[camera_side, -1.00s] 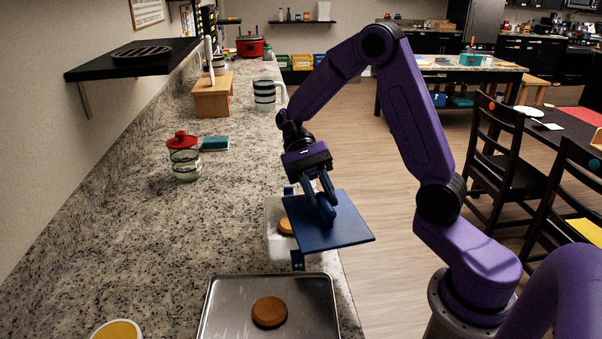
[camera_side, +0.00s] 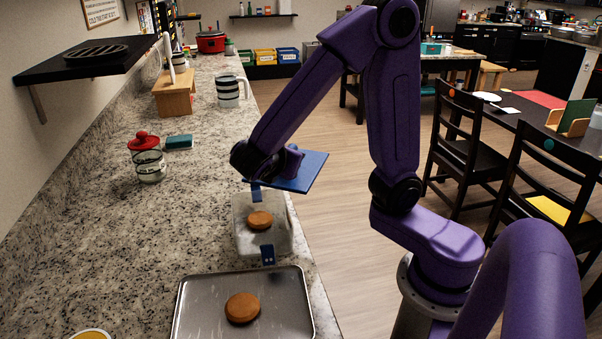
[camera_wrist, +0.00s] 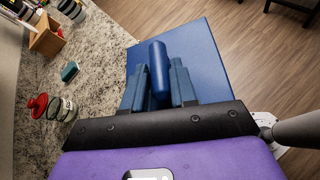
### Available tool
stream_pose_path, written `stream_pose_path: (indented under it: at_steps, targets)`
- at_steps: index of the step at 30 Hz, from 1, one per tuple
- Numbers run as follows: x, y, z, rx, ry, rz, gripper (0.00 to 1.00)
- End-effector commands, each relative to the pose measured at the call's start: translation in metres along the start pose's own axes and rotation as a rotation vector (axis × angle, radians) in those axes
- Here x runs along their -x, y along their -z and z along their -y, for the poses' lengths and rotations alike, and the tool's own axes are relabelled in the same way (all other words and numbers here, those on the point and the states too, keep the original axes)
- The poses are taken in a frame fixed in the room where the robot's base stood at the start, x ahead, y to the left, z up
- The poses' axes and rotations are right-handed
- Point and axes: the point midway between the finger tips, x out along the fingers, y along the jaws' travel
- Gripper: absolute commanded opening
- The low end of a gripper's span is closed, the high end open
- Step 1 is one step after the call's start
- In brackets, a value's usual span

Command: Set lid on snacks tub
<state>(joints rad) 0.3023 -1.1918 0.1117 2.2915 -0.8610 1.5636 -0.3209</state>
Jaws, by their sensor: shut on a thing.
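The blue square lid (camera_side: 309,172) is held tilted above the far right side of the tub. My gripper (camera_wrist: 158,88) is shut on the lid's upright blue handle (camera_wrist: 158,62); in the side view my wrist partly hides the fingers. The snacks tub (camera_side: 240,238) is a clear, open box on the counter, with blue clips (camera_side: 268,254) at its near and far sides. A round brown snack (camera_side: 260,220) lies in it. The lid is apart from the near part of the tub; I cannot tell whether its far edge touches the far clip.
A metal tray (camera_side: 190,310) with another round snack (camera_side: 242,307) lies in front of the tub. A red-lidded jar (camera_side: 150,165), a teal sponge (camera_side: 179,142), a wooden stand (camera_side: 174,98) and a striped mug (camera_side: 228,92) stand left and behind. The counter left of the tub is clear.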

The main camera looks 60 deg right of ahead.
Motion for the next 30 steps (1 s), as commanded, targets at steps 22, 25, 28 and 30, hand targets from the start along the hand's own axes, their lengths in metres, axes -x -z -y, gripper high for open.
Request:
stream_pose_path:
  at_steps: [22,25,28,30]
  targets:
    - [0.03,0.018,-0.045,0.247,-0.47,-0.134,0.0]
    - [0.027,0.023,-0.043,0.245,-0.47,-0.134,0.0]
    - [0.026,0.025,-0.042,0.243,-0.47,-0.136,0.0]
    - [0.026,0.026,-0.042,0.242,-0.47,-0.136,0.0]
